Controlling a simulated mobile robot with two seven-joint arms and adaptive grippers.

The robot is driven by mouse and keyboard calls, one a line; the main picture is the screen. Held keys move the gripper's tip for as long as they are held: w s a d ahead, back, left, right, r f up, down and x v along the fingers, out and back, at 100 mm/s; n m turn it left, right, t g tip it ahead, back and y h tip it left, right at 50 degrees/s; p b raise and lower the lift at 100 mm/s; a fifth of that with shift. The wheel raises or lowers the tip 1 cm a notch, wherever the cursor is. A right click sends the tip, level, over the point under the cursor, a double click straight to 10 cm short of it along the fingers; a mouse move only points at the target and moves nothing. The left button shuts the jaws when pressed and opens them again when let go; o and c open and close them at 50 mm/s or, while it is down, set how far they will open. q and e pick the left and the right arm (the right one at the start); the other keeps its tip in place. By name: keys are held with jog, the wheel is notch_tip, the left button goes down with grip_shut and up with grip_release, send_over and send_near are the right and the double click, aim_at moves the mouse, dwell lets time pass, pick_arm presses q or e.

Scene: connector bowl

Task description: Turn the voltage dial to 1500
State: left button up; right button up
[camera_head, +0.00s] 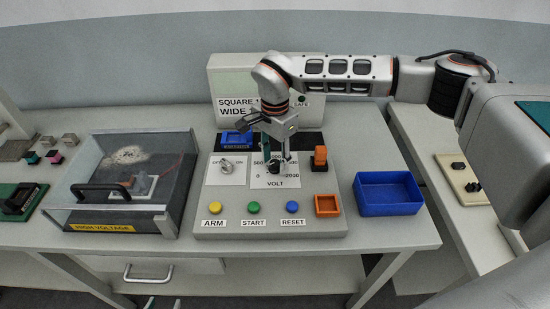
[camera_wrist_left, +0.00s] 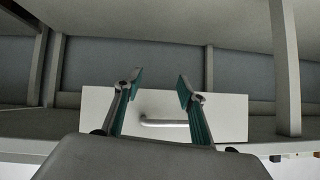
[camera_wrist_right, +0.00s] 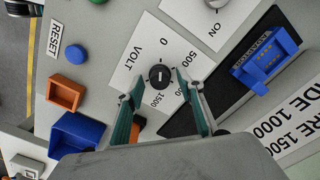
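The voltage dial is a round black knob with a white mark (camera_wrist_right: 160,75) on a white plate marked VOLT. In the right wrist view the 0 and 500 labels show; other numbers are partly covered by a finger. I cannot tell which number the mark points to. In the head view the dial (camera_head: 274,167) is partly hidden under my right gripper (camera_head: 277,157). The right gripper (camera_wrist_right: 158,80) is open, with its teal fingers at either side of the knob and small gaps visible. My left gripper (camera_wrist_left: 160,78) is open and empty, facing a drawer handle (camera_wrist_left: 165,122) below the table.
The panel holds a silver switch (camera_head: 226,166), ARM (camera_head: 215,208), START (camera_head: 253,207) and RESET (camera_head: 292,206) buttons, an orange block (camera_head: 320,157) and an orange tray (camera_head: 327,206). A blue bin (camera_head: 388,208) stands right; a clear-lidded high voltage box (camera_head: 130,175) stands left.

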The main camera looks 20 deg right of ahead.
grip_shut()
pick_arm(q)
jog(key=shift+d, duration=0.2)
